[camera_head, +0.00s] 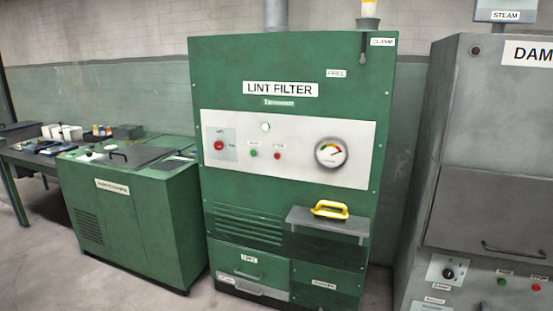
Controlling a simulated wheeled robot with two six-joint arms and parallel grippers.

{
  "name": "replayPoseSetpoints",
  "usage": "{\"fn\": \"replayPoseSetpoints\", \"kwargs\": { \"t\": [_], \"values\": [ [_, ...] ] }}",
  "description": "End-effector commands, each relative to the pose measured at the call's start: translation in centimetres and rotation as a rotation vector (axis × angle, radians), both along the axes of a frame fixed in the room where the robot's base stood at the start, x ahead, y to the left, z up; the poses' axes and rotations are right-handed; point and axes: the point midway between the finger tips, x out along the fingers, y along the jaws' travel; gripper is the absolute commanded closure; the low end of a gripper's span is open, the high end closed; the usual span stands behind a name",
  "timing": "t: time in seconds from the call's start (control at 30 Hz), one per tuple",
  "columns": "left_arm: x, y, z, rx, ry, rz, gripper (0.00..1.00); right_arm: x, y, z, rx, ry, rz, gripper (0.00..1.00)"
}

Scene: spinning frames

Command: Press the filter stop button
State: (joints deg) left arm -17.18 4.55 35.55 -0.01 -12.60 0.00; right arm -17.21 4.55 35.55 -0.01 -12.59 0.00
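The green lint filter cabinet (225,85) stands upright in the middle, with a "LINT FILTER" sign (280,89). On its pale control panel (350,175) are a small green button (253,153) and, to its right, a small red button (277,156); the labels above them are too small to read surely. A larger red button (219,146) sits on a light blue plate at the panel's left. A white round lamp (265,127) and a dial gauge (331,153) are also on the panel. Neither gripper shows in the view.
A shelf (322,222) carrying a yellow-handled tool (330,209) juts out below the panel. A lower green machine (135,225) and a cluttered table (20,160) stand left. A grey machine (490,150) with its own green and red buttons stands right. Bare floor (90,285) shows at front left.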

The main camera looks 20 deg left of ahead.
Motion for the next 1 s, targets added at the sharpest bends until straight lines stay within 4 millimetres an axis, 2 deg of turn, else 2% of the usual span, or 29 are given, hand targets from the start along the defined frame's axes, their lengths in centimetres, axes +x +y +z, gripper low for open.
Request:
{"fn": "replayPoseSetpoints", "kwargs": {
  "t": [0.03, 0.3, 1.0],
  "values": [
    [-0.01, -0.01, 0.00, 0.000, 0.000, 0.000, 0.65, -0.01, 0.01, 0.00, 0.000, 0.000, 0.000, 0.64],
    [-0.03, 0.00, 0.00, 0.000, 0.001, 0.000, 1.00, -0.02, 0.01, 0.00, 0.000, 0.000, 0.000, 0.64],
    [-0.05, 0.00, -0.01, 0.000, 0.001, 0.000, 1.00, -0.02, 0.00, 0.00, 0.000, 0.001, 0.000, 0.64]
  ]
}}
